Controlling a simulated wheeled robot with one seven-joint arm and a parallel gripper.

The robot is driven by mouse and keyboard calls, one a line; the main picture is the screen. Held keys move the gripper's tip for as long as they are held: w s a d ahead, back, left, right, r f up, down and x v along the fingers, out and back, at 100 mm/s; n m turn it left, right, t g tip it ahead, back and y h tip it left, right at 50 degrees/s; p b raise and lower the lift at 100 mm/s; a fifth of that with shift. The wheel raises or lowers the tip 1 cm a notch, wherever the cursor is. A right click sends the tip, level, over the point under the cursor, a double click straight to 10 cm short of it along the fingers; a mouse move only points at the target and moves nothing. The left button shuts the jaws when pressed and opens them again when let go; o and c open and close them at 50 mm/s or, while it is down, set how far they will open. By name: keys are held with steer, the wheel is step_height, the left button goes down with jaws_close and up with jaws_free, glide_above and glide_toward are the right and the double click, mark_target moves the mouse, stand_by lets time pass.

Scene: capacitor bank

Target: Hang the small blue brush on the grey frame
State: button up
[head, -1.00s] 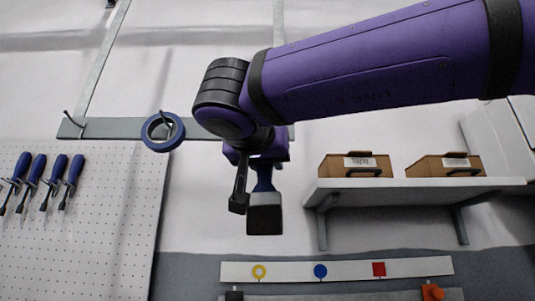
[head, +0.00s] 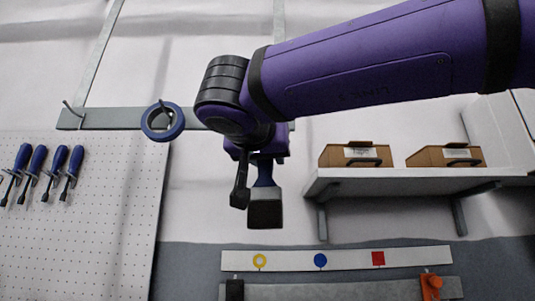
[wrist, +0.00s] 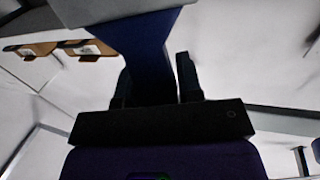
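My gripper (head: 252,180) is shut on the small blue brush (head: 265,215), which hangs bristles down with its blue handle up between the fingers. In the wrist view the blue handle (wrist: 150,60) runs between the two dark fingers, and its grey ferrule shows at the top edge. The grey frame (head: 100,118) is a horizontal bar on the wall with two rails rising from it. A hook shows at its left end, and a blue ring (head: 178,130) hangs on another hook. My arm and gripper cover the bar's right part, so any hook there is hidden.
A pegboard (head: 100,230) with several blue-handled tools is at left. A white shelf (head: 400,180) with two brown boxes (head: 350,155) stands right of the brush. Below are a strip with coloured marks (head: 290,261) and a grey rail holding a black and an orange item.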

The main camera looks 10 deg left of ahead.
steer(key=o, duration=0.4)
steer(key=shift+c, duration=0.2)
steer(key=shift+s, duration=0.1)
steer(key=s, duration=1)
steer(key=shift+s+a, duration=0.15)
steer(key=shift+s, duration=0.15)
steer(key=shift+r, duration=0.1)
